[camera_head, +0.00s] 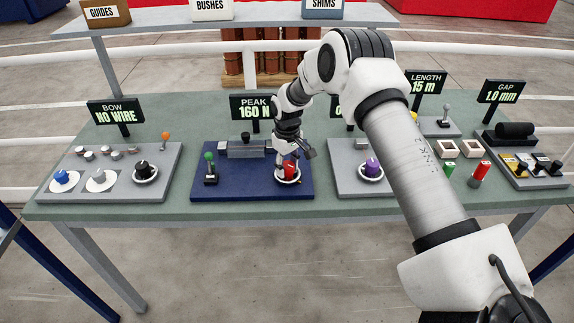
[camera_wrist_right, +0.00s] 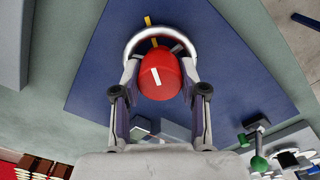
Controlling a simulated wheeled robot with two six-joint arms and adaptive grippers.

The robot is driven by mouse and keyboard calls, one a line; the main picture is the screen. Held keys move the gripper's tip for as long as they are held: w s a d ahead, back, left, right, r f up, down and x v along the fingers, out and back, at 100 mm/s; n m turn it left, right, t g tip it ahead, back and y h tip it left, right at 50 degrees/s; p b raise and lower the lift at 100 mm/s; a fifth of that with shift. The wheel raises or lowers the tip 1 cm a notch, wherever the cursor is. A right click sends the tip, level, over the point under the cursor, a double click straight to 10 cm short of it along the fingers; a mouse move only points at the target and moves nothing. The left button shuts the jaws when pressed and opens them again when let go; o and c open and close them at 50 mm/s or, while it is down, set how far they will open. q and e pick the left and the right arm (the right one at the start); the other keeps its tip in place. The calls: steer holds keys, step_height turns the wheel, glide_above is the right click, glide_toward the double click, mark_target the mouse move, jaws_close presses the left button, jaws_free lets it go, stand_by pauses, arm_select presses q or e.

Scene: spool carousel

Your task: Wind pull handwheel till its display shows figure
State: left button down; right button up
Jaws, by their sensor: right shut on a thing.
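The red knob (camera_head: 290,170) of the handwheel sits in a white ring on the blue plate (camera_head: 240,187). In the right wrist view the red knob (camera_wrist_right: 160,76) carries a white mark, and the ring (camera_wrist_right: 131,42) shows around it. My right gripper (camera_head: 288,163) points down over the knob, shut on it, with one finger on each side in the wrist view. The display (camera_head: 250,106) behind the plate reads PEAK 160 N; its right edge is near my arm. My left gripper is not in view.
A green-topped lever (camera_head: 209,166) stands left on the blue plate, with a grey clamp behind. A grey panel (camera_head: 115,165) with knobs lies left, under a BOW NO WIRE display (camera_head: 116,111). A purple knob (camera_head: 372,167) is to the right. My right arm hides part of the table.

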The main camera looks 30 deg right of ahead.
steer(key=m, duration=0.3)
steer(key=shift+s+f+m+p, duration=0.2)
steer(key=shift+s+m+p, duration=0.1)
steer(key=shift+m, duration=0.1)
steer(key=m, duration=0.3)
steer(key=shift+p, duration=0.3)
steer(key=m, duration=0.4)
steer(key=shift+p, duration=0.3)
steer(key=shift+w+m+p, duration=0.1)
steer(key=shift+m+p, duration=0.2)
steer(key=shift+m, duration=1.4)
steer(key=o, duration=1.1)
steer(key=shift+o, duration=0.2)
steer(key=shift+r, duration=0.1)
steer(key=shift+w, duration=0.1)
